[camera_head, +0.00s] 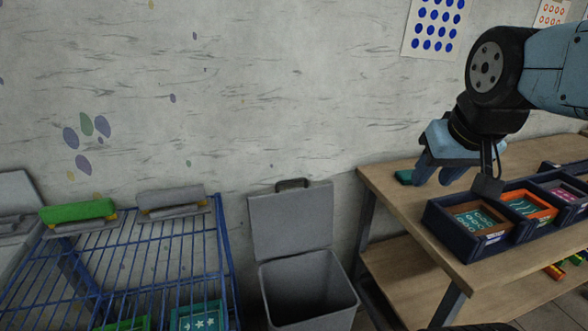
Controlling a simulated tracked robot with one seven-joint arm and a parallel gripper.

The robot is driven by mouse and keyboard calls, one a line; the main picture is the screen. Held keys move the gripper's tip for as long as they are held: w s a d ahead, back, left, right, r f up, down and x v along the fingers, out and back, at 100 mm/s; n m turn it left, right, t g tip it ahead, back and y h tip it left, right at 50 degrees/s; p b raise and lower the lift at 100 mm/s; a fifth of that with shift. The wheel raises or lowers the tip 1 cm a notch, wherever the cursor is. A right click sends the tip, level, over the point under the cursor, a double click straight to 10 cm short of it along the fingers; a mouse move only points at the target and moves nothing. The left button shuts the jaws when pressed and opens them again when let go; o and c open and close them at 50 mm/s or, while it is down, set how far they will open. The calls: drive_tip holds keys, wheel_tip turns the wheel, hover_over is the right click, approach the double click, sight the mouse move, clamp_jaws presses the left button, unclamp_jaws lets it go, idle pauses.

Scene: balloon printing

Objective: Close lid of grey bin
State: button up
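The grey bin (308,291) stands on the floor at the bottom middle, between a blue wire rack and a wooden table. Its lid (291,221) is open and stands upright at the back of the bin, close to the wall. A dark handle (292,184) sits on the lid's top edge. The part of the inside that shows is dark and shaded. My gripper (436,181) hangs over the left part of the wooden table, to the right of the bin and apart from the lid. Its blue fingers point down; I cannot tell whether they are parted.
The wooden table (399,222) carries dark trays (474,237) with coloured frames, and a small green object (404,177) near my gripper. The blue wire rack (224,245) holds green (77,211) and grey (171,200) pieces. The space above the bin is free.

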drive_tip(key=shift+w+d, duration=0.1)
drive_tip(key=shift+w, duration=0.2)
drive_tip(key=w+a+r+n+g, duration=0.1)
drive_tip(key=w+a+r+n, duration=0.15)
drive_tip(key=w, duration=0.35)
drive_tip(key=w+a+r+n, duration=0.1)
drive_tip(key=w+n, duration=0.2)
drive_tip(key=w, duration=0.3)
drive_tip(key=w+a+f+n+g, duration=0.1)
drive_tip(key=w+a+f+n, duration=0.25)
drive_tip(key=w, duration=0.45)
drive_tip(key=w+a+f+n+g, duration=0.15)
drive_tip(key=w+a+n, duration=0.25)
drive_tip(key=w, duration=0.4)
drive_tip(key=w+a+f+n, duration=0.3)
drive_tip(key=w+a, duration=0.1)
drive_tip(key=w, duration=0.4)
drive_tip(key=w+a+f+n+g, duration=0.1)
drive_tip(key=w+a+f+n, duration=0.2)
drive_tip(key=w+f, duration=0.25)
drive_tip(key=w+a+f+n+g, duration=0.1)
drive_tip(key=w+a+f+n, duration=0.1)
drive_tip(key=w+a+f, duration=0.3)
drive_tip(key=shift+t, duration=0.25)
drive_tip(key=f, duration=0.4)
drive_tip(key=d+f, duration=0.1)
drive_tip(key=f, duration=0.9)
drive_tip(key=shift+s+d, duration=0.15)
drive_tip(key=shift+s, duration=0.15)
